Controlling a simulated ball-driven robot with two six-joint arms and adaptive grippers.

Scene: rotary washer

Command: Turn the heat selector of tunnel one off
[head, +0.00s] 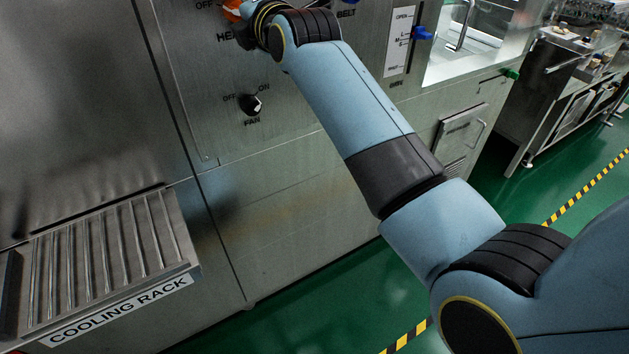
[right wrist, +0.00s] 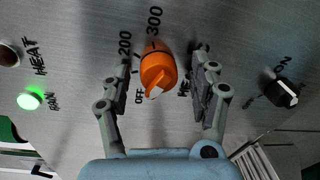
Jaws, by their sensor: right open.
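The heat selector is an orange knob (right wrist: 158,70) on a steel panel, with labels 200, 300 and OFF around it. A white mark shows on its lower side, near the OFF label; I cannot tell its exact setting. In the right wrist view my right gripper (right wrist: 163,73) is open, one finger on each side of the knob. The fingers appear apart from it. In the head view a bit of the orange knob (head: 232,10) shows at the top edge, mostly hidden behind my right wrist. My left gripper is not in view.
A black FAN knob (head: 250,104) sits below the heat selector; it also shows in the right wrist view (right wrist: 287,90). A green RUN lamp (right wrist: 29,100) is lit. A cooling rack (head: 110,250) juts out at lower left. A blue lever (head: 422,33) is at upper right.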

